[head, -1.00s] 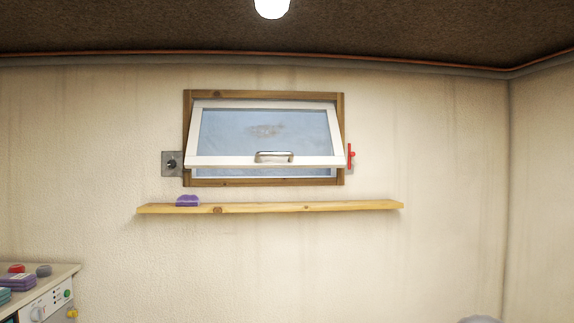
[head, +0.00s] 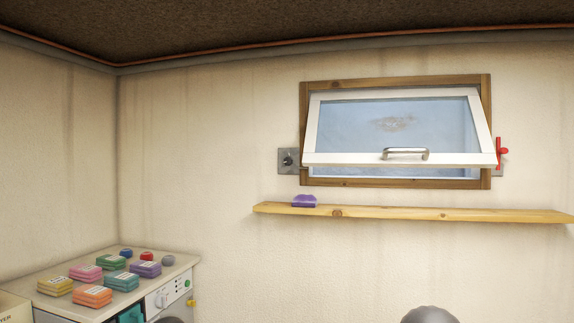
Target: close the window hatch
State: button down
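The window hatch (head: 312,132) is a white-framed pane in a brown wooden frame (head: 395,183) high on the wall. It is tilted open, with its bottom edge swung out from the frame and its top edge at the frame. A metal handle (head: 405,153) sits at the middle of its bottom rail. A red latch lever (head: 502,152) is at the right of the frame, and a grey plate with a dark knob (head: 288,160) is at the left. My gripper is not visible in the head view.
A wooden shelf (head: 390,212) runs below the window, with a purple object (head: 304,201) on its left part. At the lower left, a white appliance (head: 185,272) carries several coloured packets. A grey rounded shape (head: 429,314) shows at the bottom edge.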

aim_at(390, 157)
jog(key=u, duration=0.15)
jog(key=i, duration=1.35)
jog(key=z, duration=0.7)
